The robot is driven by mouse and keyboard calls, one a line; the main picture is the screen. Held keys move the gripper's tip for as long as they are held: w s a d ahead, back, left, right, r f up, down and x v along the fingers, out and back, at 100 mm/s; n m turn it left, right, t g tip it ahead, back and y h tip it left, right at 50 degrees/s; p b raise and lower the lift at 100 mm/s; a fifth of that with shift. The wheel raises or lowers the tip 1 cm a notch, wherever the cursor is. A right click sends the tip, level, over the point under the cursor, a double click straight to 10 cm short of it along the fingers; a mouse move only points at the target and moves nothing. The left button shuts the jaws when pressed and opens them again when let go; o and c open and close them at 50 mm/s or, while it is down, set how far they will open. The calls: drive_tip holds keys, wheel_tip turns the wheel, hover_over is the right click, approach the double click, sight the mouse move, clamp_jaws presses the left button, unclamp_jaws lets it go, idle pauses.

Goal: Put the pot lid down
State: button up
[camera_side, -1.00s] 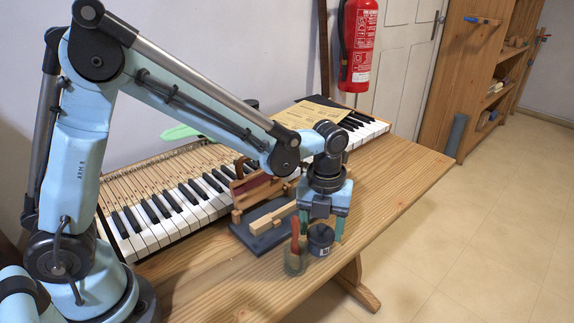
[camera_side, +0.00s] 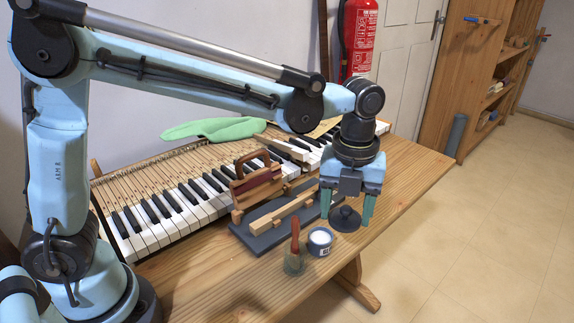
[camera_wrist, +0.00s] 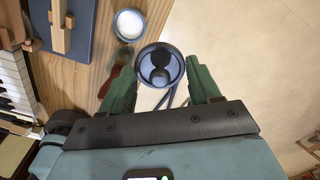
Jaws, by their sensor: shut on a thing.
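The pot lid (camera_side: 345,219) is a dark round disc with a knob. It hangs between the green fingers of my gripper (camera_side: 346,208), which is shut on it. In the wrist view the lid (camera_wrist: 160,64) lies between the fingertips (camera_wrist: 160,86), and the table's edge and floor show around it. The pot (camera_side: 320,241) is a small dark jar with white contents, open on top. It stands on the table, left of and below the lid in the side view, and near the top of the wrist view (camera_wrist: 129,24).
A glass jar (camera_side: 295,261) with a red-handled brush stands beside the pot. A dark blue board (camera_side: 262,240) with a wooden piece lies behind. The piano keyboard (camera_side: 165,222) runs along the back. Bare wooden table (camera_side: 405,175) lies to the right, ending at the front edge.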

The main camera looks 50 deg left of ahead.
drive_tip(key=shift+s+d+f, duration=0.1)
drive_tip(key=shift+d+f, duration=0.05)
drive_tip(key=shift+d, duration=0.4)
drive_tip(key=shift+s+d+f, duration=0.1)
drive_tip(key=shift+d+f, duration=0.05)
drive_tip(key=shift+d, duration=0.35)
drive_tip(key=shift+w+d+f, duration=0.1)
drive_tip(key=shift+d+f, duration=0.15)
drive_tip(key=w+a+f, duration=0.3)
drive_tip(key=w+a, duration=0.1)
drive_tip(key=w+a+f, duration=0.3)
drive_tip(key=a+f, duration=0.1)
drive_tip(key=shift+w, duration=0.35)
drive_tip(key=shift+f, duration=1.95)
drive_tip(key=o, duration=1)
drive_tip(key=shift+f, duration=0.1)
